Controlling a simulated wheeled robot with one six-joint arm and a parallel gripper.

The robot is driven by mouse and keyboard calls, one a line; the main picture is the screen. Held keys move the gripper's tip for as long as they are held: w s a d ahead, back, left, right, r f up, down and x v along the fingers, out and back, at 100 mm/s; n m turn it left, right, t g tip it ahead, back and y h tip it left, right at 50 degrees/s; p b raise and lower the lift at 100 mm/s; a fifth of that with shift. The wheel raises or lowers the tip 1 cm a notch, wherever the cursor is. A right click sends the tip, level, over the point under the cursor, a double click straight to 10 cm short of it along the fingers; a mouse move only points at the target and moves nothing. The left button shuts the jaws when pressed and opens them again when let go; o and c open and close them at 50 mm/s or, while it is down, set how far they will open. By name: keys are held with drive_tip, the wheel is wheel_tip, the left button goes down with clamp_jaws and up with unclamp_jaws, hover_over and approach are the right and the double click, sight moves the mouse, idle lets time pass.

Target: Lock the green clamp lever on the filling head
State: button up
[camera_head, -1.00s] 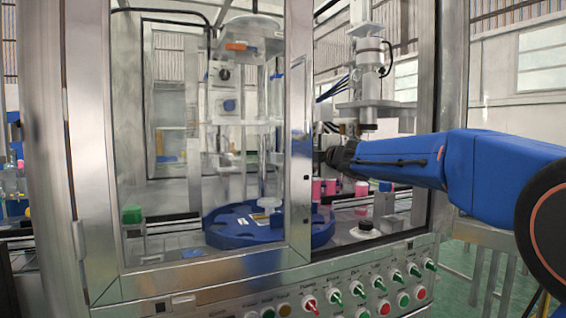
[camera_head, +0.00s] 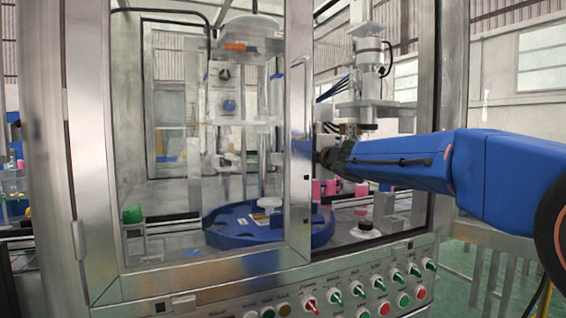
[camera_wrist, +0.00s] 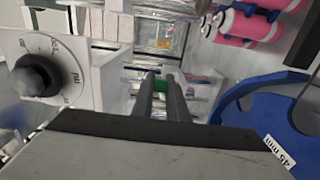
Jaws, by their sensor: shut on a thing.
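In the wrist view, my gripper (camera_wrist: 165,92) has its two dark fingers close together, shut on a small green piece (camera_wrist: 160,85), which looks like the green clamp lever. Only a little of the green shows between the fingers, so its angle cannot be told. In the head view, my arm reaches in from the right through the machine's opening. My fingertips and the lever are hidden there behind the metal door post (camera_head: 299,130).
A blue star wheel (camera_head: 225,238) lies below; it also shows in the wrist view (camera_wrist: 235,105). A numbered dial (camera_wrist: 62,50) is close on the left there, and pink cans (camera_wrist: 250,25) stand upper right. A green block (camera_head: 132,214) sits at the left. Metal posts surround the opening.

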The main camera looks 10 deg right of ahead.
drive_tip(key=shift+s+a, duration=0.35)
drive_tip(key=shift+a, duration=0.25)
drive_tip(key=shift+s+a, duration=0.3)
drive_tip(key=shift+a, duration=0.25)
drive_tip(key=shift+s+a, duration=0.25)
drive_tip(key=shift+a, duration=0.4)
drive_tip(key=o, duration=0.9)
drive_tip(key=shift+c, duration=0.2)
drive_tip(key=v, duration=0.6)
drive_tip(key=shift+s, duration=0.25)
